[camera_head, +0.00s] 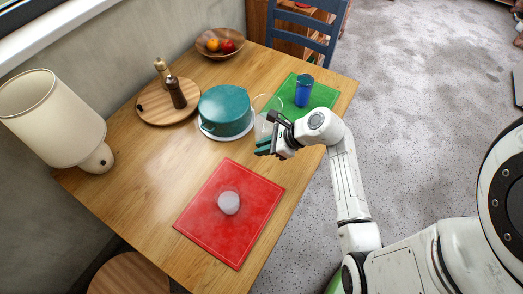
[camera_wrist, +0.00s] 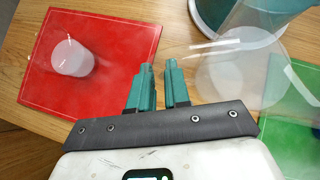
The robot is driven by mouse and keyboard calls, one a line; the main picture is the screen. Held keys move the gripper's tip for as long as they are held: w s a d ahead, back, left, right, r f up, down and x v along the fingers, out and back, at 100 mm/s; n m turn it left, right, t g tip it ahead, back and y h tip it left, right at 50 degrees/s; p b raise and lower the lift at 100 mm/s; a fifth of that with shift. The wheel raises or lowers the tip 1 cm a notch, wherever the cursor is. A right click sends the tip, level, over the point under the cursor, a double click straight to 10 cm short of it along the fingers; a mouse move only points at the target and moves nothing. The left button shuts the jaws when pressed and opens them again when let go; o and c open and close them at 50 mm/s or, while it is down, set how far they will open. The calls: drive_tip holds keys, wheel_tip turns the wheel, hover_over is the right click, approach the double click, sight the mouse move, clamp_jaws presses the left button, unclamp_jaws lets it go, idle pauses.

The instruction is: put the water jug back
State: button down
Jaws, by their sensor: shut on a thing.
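The water jug (camera_head: 262,122) is clear and see-through, just right of the teal pot in the head view. It fills much of the right side of the wrist view (camera_wrist: 245,68). My gripper (camera_head: 264,148) is at the jug's near side, its green fingers (camera_wrist: 158,78) nearly together with a thin gap. It is shut on the jug; the gripped part is hard to make out. I cannot tell whether the jug touches the table. A whitish cup (camera_head: 228,203) stands on the red mat (camera_head: 205,225).
A teal pot (camera_head: 226,108) stands on a white round base. A blue cup (camera_head: 303,90) is on the green mat (camera_head: 322,98). A round board (camera_head: 152,112) with two mills, a fruit bowl (camera_head: 207,49) and a lamp (camera_head: 50,115) line the wall side. The bare wood between pot and red mat is clear.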

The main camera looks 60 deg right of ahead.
drive_tip(key=shift+w+d+f, duration=0.15)
drive_tip(key=shift+w+f, duration=0.1)
drive_tip(key=shift+w, duration=0.1)
drive_tip(key=shift+w+f, duration=0.15)
drive_tip(key=shift+f, duration=1.55)
drive_tip(key=shift+f, duration=0.1)
drive_tip(key=c, duration=1.5)
unclamp_jaws()
drive_tip(key=shift+f, duration=0.15)
drive_tip(key=shift+c, duration=0.2)
drive_tip(key=o, duration=0.4)
drive_tip(key=shift+o, duration=0.2)
